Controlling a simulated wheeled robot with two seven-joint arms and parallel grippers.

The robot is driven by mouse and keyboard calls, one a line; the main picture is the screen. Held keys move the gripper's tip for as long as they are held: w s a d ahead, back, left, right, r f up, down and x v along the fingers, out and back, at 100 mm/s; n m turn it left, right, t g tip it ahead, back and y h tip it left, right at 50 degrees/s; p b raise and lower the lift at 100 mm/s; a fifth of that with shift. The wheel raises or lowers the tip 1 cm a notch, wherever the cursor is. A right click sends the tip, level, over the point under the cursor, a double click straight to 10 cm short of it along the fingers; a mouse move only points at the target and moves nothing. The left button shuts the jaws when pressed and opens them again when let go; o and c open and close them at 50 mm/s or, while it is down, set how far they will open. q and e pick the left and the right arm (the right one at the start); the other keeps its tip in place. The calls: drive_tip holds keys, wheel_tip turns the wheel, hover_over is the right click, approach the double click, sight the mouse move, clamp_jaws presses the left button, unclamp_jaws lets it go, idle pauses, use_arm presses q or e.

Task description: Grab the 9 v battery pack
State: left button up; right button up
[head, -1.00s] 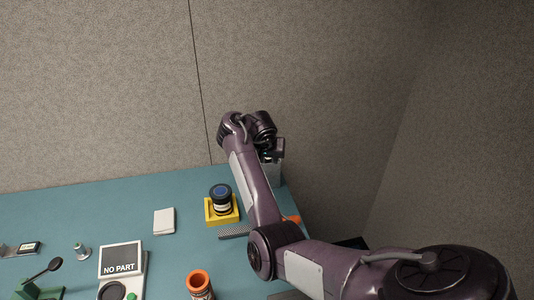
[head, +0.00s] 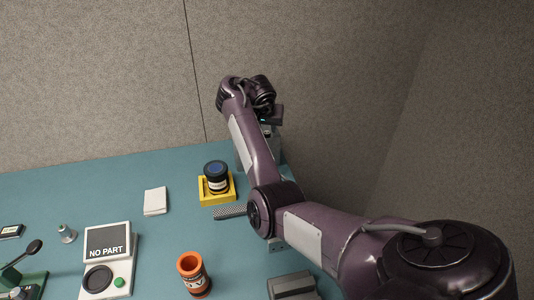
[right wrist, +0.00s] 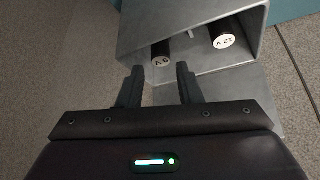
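The 9 V battery pack (right wrist: 161,55) is a dark cylinder with a pale end cap marked "9 V". It lies in a grey open-fronted box (right wrist: 190,27), to the left of a like pack marked "12 V" (right wrist: 222,41). My right gripper (right wrist: 161,72) is open and empty, its two fingertips just short of the box opening, in line with the 9 V pack. In the head view, my right gripper is mostly hidden at the table's far right corner, and the packs cannot be made out there. My left gripper is not in view.
A yellow tray (head: 230,196) with a dark blue-topped jar (head: 216,177) stands left of my right arm. An orange-topped container (head: 192,276), a "NO PART" device (head: 107,240) and a white pad (head: 155,201) are on the teal table. A wall rises behind.

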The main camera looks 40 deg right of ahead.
drive_tip(key=x, duration=0.3)
drive_tip(key=shift+f, duration=0.15)
clamp_jaws()
idle(0.3)
